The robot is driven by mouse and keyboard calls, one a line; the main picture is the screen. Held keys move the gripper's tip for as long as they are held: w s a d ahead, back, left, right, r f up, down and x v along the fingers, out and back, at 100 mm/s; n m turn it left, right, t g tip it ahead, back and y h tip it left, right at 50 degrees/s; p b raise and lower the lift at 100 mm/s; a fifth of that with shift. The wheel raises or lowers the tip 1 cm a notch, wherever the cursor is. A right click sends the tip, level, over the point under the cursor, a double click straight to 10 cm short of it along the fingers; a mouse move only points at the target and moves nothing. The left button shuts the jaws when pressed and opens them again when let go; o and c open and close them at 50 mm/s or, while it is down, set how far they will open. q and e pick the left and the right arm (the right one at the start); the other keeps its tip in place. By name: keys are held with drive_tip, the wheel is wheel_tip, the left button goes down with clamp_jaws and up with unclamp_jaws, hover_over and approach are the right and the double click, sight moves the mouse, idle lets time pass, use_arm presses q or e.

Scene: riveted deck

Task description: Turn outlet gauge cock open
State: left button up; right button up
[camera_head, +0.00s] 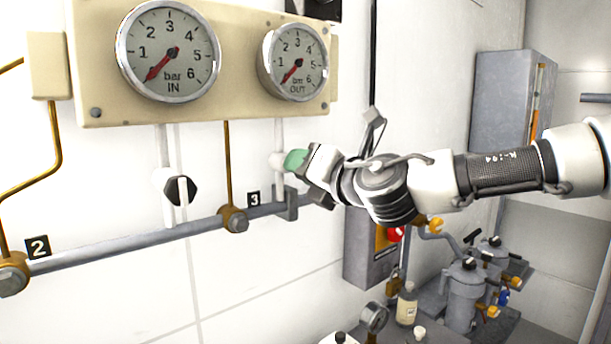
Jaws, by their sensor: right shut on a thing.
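The outlet gauge cock (276,161) sits on the white pipe below the OUT gauge (294,62). Only part of its white body shows; my right gripper (297,168) covers its handle, so the handle's angle is hidden. My right gripper comes in from the right and is shut on the cock. A green piece shows at its fingertips; I cannot tell whether it belongs to the cock or the gripper. The OUT gauge needle points to the lower left, near the low end of the scale. My left gripper is out of view.
The IN gauge (168,52) is on the same cream panel (230,35), its needle also low. Its black cock (179,188) has a white upright bar. A grey pipe (140,243) runs below. A grey box (370,255) and bench equipment (462,292) stand lower right.

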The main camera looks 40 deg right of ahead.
drive_tip(key=shift+n, duration=0.4)
drive_tip(key=o, duration=0.9)
drive_tip(key=s+b, duration=0.1)
drive_tip(key=s, duration=0.2)
drive_tip(key=s+b, duration=0.1)
drive_tip(key=s, duration=0.3)
drive_tip(key=s+d, duration=0.1)
drive_tip(key=s, duration=0.3)
drive_tip(key=shift+b, duration=0.4)
